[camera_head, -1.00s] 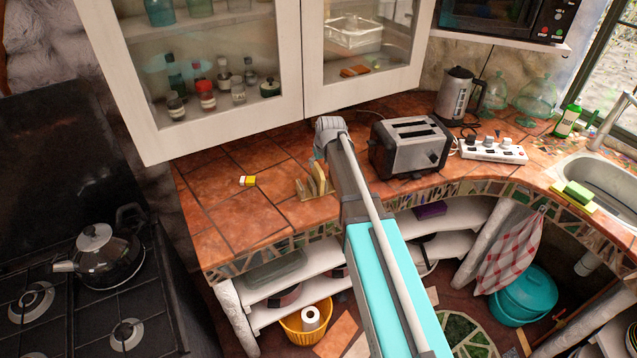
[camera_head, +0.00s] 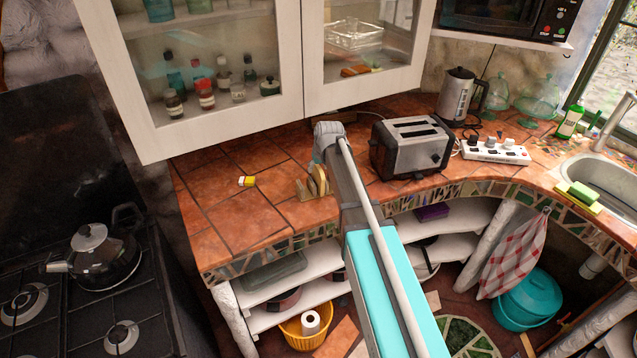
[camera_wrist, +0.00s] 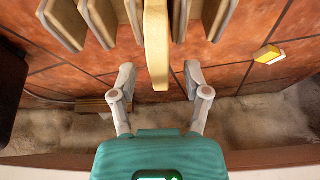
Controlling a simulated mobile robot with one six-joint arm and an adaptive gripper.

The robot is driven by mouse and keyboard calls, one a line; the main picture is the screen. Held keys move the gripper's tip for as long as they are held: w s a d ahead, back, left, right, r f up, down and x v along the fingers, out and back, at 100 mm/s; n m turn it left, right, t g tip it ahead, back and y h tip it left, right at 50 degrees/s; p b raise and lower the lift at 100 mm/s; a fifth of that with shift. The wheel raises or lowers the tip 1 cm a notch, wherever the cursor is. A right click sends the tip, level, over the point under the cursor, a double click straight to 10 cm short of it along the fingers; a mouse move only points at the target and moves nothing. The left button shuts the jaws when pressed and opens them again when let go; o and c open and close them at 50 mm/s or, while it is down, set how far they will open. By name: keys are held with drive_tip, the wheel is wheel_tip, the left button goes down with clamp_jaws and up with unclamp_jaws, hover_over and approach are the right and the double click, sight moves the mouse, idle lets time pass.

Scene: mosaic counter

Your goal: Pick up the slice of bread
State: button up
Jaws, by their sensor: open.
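The slice of bread (camera_head: 320,179) stands upright in a wooden rack (camera_head: 303,190) on the tiled counter, left of my arm. In the wrist view the pale, tan-edged slice (camera_wrist: 157,45) is at the top middle, among the brown upright dividers of the rack (camera_wrist: 98,18). My gripper (camera_wrist: 158,76) is open and empty. Its two fingers are spread to either side of the slice's near end, with gaps on both sides. In the head view my wrist hides the fingers.
A toaster (camera_head: 410,147) stands close to the right of my arm. A small yellow-and-white block (camera_head: 246,181) lies on the counter to the left. Glass-fronted cabinets (camera_head: 215,140) hang above the counter's back. The left front of the counter (camera_head: 235,222) is clear.

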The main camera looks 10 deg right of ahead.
drive_tip(key=shift+b+x, duration=0.85)
drive_tip(key=shift+x, duration=0.45)
drive_tip(key=c, duration=0.8)
